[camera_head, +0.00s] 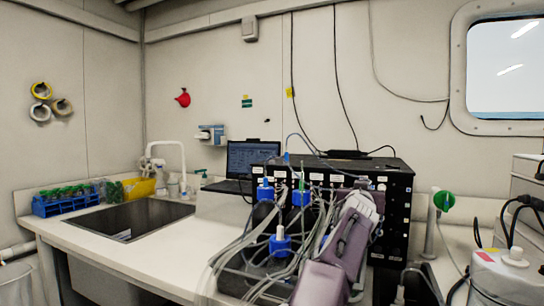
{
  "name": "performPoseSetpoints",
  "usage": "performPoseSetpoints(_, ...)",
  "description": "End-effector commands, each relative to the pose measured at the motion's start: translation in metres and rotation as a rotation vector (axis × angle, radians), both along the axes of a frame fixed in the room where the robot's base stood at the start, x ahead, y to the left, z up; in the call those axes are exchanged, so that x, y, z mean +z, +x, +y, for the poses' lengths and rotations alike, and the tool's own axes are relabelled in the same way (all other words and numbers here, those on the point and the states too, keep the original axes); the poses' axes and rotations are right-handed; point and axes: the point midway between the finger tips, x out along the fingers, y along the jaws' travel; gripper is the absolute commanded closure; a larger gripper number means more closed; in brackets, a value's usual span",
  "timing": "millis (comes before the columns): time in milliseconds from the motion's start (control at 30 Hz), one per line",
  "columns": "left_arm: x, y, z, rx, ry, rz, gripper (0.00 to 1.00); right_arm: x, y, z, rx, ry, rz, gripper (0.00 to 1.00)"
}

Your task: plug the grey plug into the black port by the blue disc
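A black rack (396,215) stands on the bench, with a row of white labels along its top front edge. Several blue round parts sit among grey cables in front of it: one at the left (265,190), one in the middle (301,196) and one lower down (281,245). I cannot tell which is the disc by the port. One arm of mine rises from the bottom, right of the middle, seemingly the right. Its gripper (362,206) is in front of the rack's right part; its fingers and any plug in them are unclear. My other gripper is out of view.
Loose grey cables (245,250) crowd the space left of my arm. A laptop (251,158) stands behind them. A sink (130,220) and blue tube rack (66,203) are at the left. A white device (505,275) and green-topped stand (443,201) are at the right.

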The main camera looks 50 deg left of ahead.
Motion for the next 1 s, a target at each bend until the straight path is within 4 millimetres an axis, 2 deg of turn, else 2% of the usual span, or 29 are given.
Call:
performPoseSetpoints(733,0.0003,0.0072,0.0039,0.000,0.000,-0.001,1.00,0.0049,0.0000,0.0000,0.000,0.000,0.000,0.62)
performPoseSetpoints(767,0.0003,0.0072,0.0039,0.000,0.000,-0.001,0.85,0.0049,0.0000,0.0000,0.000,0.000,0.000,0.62)
performPoseSetpoints(833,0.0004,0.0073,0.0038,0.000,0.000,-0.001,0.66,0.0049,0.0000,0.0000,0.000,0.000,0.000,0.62)
performPoseSetpoints(867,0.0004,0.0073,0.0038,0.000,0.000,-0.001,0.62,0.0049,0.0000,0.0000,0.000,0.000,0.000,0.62)
performPoseSetpoints(1000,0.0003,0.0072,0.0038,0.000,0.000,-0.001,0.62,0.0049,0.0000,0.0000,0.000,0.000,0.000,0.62)
